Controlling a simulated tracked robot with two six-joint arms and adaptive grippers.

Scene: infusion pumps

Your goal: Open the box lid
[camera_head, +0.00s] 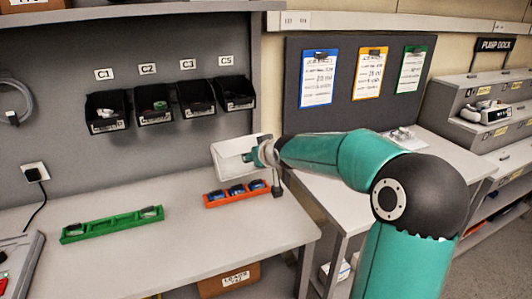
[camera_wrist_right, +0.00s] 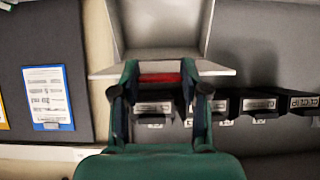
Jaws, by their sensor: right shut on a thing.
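A pale, shallow box-shaped thing (camera_head: 236,158) shows tilted above the back of the table in the head view. I cannot tell whether it is the box lid or an open box. My right gripper (camera_head: 264,152) is shut on its right edge. In the right wrist view, the two fingers of the right gripper (camera_wrist_right: 160,80) grip its rim, with a red strip between them. The pale hollow of the box-shaped thing (camera_wrist_right: 160,25) opens beyond the fingers. My left gripper is not in view.
An orange holder (camera_head: 237,202) with blue items lies just below the pale thing. A green holder (camera_head: 112,226) lies further left on the table (camera_head: 180,250). Several black bins (camera_head: 196,100) hang behind. The table front is clear. A labelled cardboard box (camera_head: 230,283) is underneath.

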